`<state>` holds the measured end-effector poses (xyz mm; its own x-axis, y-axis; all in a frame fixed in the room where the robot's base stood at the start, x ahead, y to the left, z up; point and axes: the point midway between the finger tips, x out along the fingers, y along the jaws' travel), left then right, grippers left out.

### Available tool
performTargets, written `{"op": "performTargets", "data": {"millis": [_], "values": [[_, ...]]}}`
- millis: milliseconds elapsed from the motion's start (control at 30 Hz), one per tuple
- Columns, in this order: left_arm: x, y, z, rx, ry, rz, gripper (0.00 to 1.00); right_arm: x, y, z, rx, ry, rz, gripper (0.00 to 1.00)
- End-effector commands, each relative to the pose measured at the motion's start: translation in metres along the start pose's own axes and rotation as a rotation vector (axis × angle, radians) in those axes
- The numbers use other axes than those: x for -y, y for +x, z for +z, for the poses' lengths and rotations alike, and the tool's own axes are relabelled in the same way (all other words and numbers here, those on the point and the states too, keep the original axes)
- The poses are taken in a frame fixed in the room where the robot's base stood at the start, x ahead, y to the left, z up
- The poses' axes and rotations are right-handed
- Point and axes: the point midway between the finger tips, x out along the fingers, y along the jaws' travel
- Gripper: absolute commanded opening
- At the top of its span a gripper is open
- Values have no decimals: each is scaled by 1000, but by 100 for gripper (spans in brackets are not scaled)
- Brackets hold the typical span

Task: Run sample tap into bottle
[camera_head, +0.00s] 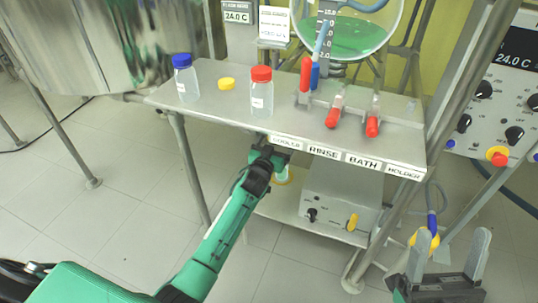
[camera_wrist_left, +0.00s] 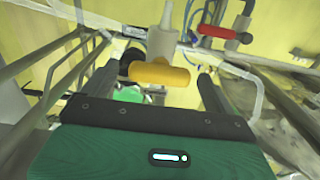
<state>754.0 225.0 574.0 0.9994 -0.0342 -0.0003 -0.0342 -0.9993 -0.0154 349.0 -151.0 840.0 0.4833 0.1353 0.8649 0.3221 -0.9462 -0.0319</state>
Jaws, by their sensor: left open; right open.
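In the left wrist view, a yellow tap handle (camera_wrist_left: 160,74) sits crosswise below a pale tap body (camera_wrist_left: 161,42). My left gripper (camera_wrist_left: 167,84) is open, with its dark fingers on either side of the handle; I cannot tell whether they touch it. In the head view, my left gripper (camera_head: 276,152) is at the front edge of the steel shelf, partly hidden. A red-capped bottle (camera_head: 261,96) and a blue-capped bottle (camera_head: 186,80) stand on the shelf. My right gripper (camera_head: 452,250) is open and empty at lower right.
A loose yellow cap (camera_head: 227,84) lies between the bottles. A glass vessel with green liquid (camera_head: 355,35) is behind. A control box (camera_head: 335,196) stands on the lower shelf. A steel post is near my right gripper.

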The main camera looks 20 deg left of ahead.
Motion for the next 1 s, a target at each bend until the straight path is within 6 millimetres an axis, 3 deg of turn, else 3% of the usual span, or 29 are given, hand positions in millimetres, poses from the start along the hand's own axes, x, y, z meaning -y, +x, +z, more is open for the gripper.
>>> {"op": "performTargets", "data": {"millis": [267,600,800,1000], "values": [[0,-42,-1,2,0,0,91,7,-16,41,278,37,14,69],[0,-102,0,3,-1,0,91,19,-56,86,616,84,24,69],[0,-125,0,2,1,0,91,24,-74,99,730,101,25,69],[0,-132,0,1,1,-1,91,26,-81,103,769,107,26,69]]}}
